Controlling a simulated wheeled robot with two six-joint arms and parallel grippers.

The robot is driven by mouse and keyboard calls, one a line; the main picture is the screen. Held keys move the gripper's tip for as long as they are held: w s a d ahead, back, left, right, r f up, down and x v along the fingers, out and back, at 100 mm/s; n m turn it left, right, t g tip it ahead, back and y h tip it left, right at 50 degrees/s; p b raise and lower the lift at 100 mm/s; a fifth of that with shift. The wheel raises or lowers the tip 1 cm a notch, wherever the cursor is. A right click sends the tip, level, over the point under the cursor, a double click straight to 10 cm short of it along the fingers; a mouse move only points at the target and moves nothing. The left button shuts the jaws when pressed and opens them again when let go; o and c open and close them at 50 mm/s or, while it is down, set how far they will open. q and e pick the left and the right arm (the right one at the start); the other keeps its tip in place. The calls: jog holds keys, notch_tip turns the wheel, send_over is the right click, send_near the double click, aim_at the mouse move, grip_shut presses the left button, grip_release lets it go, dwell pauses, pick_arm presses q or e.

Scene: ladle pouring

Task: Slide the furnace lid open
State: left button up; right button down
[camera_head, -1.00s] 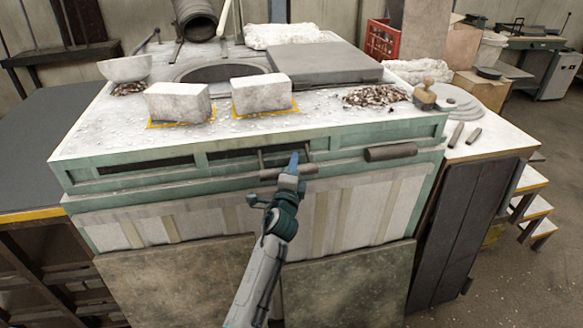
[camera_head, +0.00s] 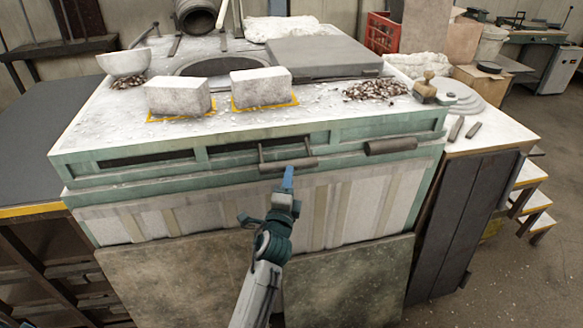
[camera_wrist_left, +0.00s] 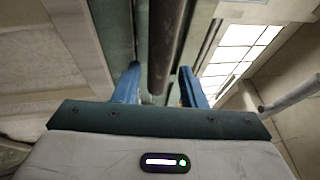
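The furnace lid looks to be the flat grey slab (camera_head: 318,53) on the furnace top, right of a dark round opening (camera_head: 218,66) that shows partly uncovered. On the green front, a dark bar handle (camera_head: 287,165) stands out on two rods. I cannot tell whether it joins the slab. My left gripper (camera_head: 288,178) is just below the handle. In the left wrist view its blue fingers (camera_wrist_left: 158,88) are apart, and a dark bar (camera_wrist_left: 165,40) runs between them, not visibly touched by either. My right gripper is not in view.
Two white blocks (camera_head: 180,95) (camera_head: 261,87) stand in front of the opening, and a bowl (camera_head: 123,63) is at the left. Dark chips (camera_head: 375,90) lie at the right. A second, thicker handle (camera_head: 390,146) is right of the first.

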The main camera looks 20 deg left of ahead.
pick_arm(q)
jog(key=shift+v, duration=1.55)
jog(key=s+f+n+g+h, duration=0.1)
jog(key=s+f+n+g, duration=0.2)
jog(key=f, duration=1.3)
jog(key=s+f+n+g+h, duration=0.15)
jog(key=s+f+g, duration=0.25)
jog(key=f, duration=1.3)
jog(key=s+a+f+n+g, duration=0.3)
jog(key=s+f+n+g, duration=0.2)
jog(key=s+f, duration=1.25)
jog(key=s+a+f+n+g, duration=0.2)
jog(key=s+f, duration=0.2)
jog(key=s, duration=0.6)
jog(key=s+a+f+n+g, duration=0.2)
jog(key=s+f, duration=0.3)
jog(key=s, duration=0.5)
jog(key=s+a+f+n+g, duration=0.2)
jog(key=s+f, duration=0.3)
jog(key=s, duration=0.4)
jog(key=shift+s+a+f+n+g, duration=0.35)
jog(key=shift+a+n, duration=0.2)
jog(key=shift+n, duration=0.2)
jog(key=shift+r, duration=0.1)
